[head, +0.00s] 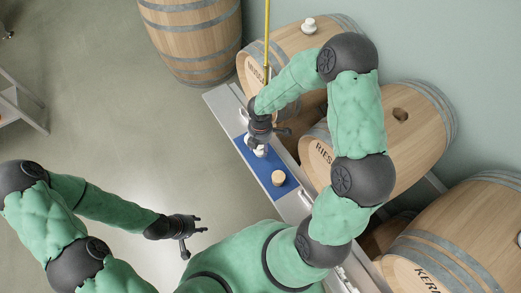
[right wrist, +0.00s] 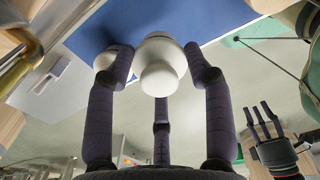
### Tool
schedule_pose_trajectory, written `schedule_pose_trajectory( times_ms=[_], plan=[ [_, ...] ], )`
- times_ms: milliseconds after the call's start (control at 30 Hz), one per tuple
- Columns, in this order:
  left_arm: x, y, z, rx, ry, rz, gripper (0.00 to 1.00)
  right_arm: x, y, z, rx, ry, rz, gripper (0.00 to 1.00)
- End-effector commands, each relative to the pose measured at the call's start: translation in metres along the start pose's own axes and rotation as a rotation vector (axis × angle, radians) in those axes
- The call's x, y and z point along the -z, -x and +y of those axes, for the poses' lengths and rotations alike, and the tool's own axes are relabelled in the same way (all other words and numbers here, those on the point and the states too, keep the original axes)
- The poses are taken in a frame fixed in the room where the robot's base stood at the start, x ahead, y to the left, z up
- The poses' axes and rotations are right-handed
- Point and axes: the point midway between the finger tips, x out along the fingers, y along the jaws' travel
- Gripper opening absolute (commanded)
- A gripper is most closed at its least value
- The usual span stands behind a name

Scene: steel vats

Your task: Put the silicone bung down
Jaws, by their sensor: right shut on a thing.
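My right gripper (head: 264,138) is shut on the white silicone bung (head: 261,151), over the blue mat (head: 262,171) on the narrow bench. In the right wrist view the bung (right wrist: 161,66) is between the fingers, with a wide rounded top and a narrower end towards the palm. The mat (right wrist: 130,22) is beyond it; I cannot tell whether the bung touches it. My left gripper (head: 194,233) is open and empty over the floor, and it also shows in the right wrist view (right wrist: 262,122).
A pale wooden-looking bung (head: 278,178) stands on the mat. A pale rounded thing (right wrist: 112,55) is behind a finger in the right wrist view. Barrels (head: 400,115) line the wall beside the bench; one has a white bung (head: 309,25) on top. Another barrel (head: 193,40) stands upright.

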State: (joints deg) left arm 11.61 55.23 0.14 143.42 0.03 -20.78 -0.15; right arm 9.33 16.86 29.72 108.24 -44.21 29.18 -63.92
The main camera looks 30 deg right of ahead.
Motion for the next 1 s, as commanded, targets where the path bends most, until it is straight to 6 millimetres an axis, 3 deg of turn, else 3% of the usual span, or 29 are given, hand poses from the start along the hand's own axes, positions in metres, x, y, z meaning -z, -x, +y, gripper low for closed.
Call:
schedule_pose_trajectory(
  times_ms=[167, 400, 833, 867, 933, 1000],
  plan=[
    [0.000, -0.005, -0.002, 0.000, 0.000, 0.000, 0.40, -0.005, -0.011, 0.006, 0.001, -0.001, 0.000, 0.13],
    [0.001, -0.025, -0.009, 0.000, 0.000, 0.000, 0.40, -0.005, -0.041, 0.007, 0.000, 0.001, 0.000, 0.13],
    [0.001, -0.026, -0.009, 0.000, 0.000, 0.000, 0.40, -0.005, -0.044, 0.007, 0.000, 0.000, 0.000, 0.13],
    [0.001, -0.026, -0.009, 0.000, 0.000, 0.000, 0.40, -0.005, -0.044, 0.007, 0.000, 0.000, 0.000, 0.55],
    [0.001, -0.025, -0.009, 0.000, 0.000, 0.000, 0.40, -0.005, -0.044, 0.007, 0.000, 0.000, 0.000, 0.75],
    [0.001, -0.025, -0.009, 0.000, 0.000, 0.000, 0.40, -0.005, -0.043, 0.007, 0.000, 0.000, 0.000, 0.76]
  ],
)
